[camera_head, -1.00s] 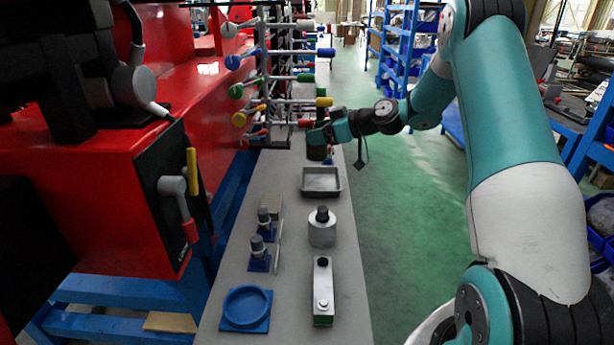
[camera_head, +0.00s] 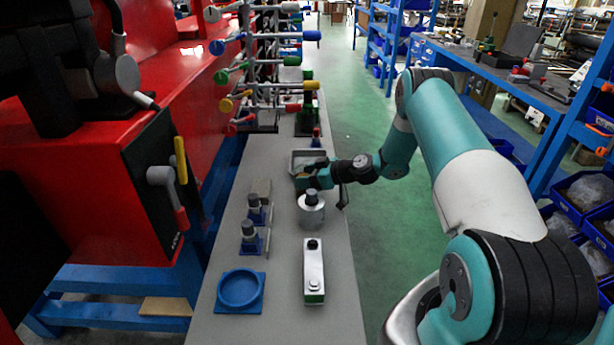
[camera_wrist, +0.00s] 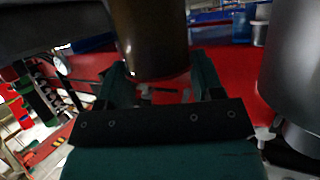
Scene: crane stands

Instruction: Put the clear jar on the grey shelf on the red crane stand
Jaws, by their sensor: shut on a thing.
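My gripper (camera_head: 312,178) is shut on a brownish, dark, see-through-looking cylinder (camera_wrist: 150,40), probably the clear jar. In the wrist view the jar stands between the two fingers, its top cut off by the frame. In the head view my gripper is at the near side of the grey tray, just behind the silver canister, and mostly hides the jar. The grey shelf (camera_head: 275,320) runs away along the red crane stand (camera_head: 75,185), which fills the left side.
On the shelf are the silver canister (camera_head: 311,212), a silver box (camera_head: 314,272), a blue round dish (camera_head: 240,291), blue-based fittings (camera_head: 251,237), the tray (camera_head: 306,154) and a dark green item (camera_head: 307,118). Coloured levers (camera_head: 262,85) overhang the far left. Green floor lies right.

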